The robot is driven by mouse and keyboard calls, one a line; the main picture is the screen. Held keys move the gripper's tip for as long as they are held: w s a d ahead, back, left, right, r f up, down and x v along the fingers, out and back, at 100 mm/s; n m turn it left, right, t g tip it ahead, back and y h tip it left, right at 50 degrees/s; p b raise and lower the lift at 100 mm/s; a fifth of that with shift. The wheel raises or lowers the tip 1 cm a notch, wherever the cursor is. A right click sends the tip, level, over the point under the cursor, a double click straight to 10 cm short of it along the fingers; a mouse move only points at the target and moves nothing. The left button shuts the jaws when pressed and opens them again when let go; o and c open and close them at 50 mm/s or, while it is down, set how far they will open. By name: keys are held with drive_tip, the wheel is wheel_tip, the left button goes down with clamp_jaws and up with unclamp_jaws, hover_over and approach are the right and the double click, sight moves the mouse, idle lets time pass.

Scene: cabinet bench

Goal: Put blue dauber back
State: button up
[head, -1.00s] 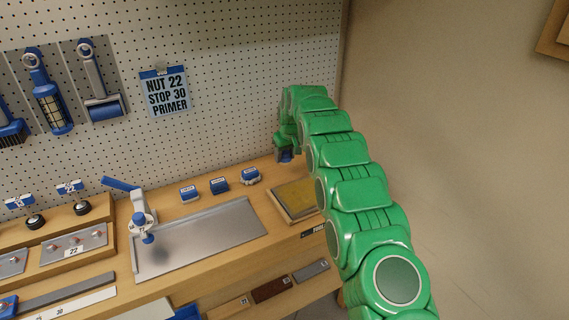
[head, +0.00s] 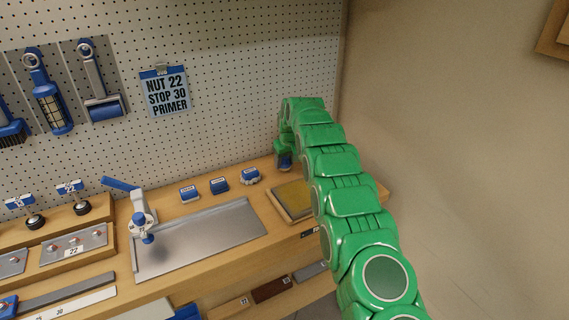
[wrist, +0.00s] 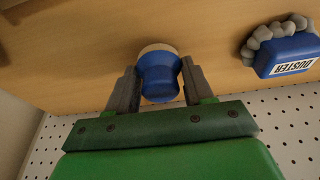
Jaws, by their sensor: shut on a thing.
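The blue dauber (wrist: 159,78) has a round blue body and a pale rim. It sits between the two grey fingers of my gripper (wrist: 160,82), which is shut on it. In the head view my green gripper (head: 284,152) is at the back right of the bench, right of the duster, with a bit of the dauber's blue (head: 284,164) below it. The dauber is at or just above the wooden bench top (wrist: 90,50); I cannot tell whether it touches.
A blue duster (head: 250,176) with a grey fringe stands left of my gripper; two blue blocks (head: 219,186) are farther left. A metal tray (head: 205,235) takes up the middle. The pegboard (head: 225,80) rises behind.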

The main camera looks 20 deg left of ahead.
drive_tip(key=shift+f, duration=0.45)
drive_tip(key=shift+f, duration=0.15)
drive_tip(key=o, duration=0.9)
drive_tip(key=shift+o, duration=0.2)
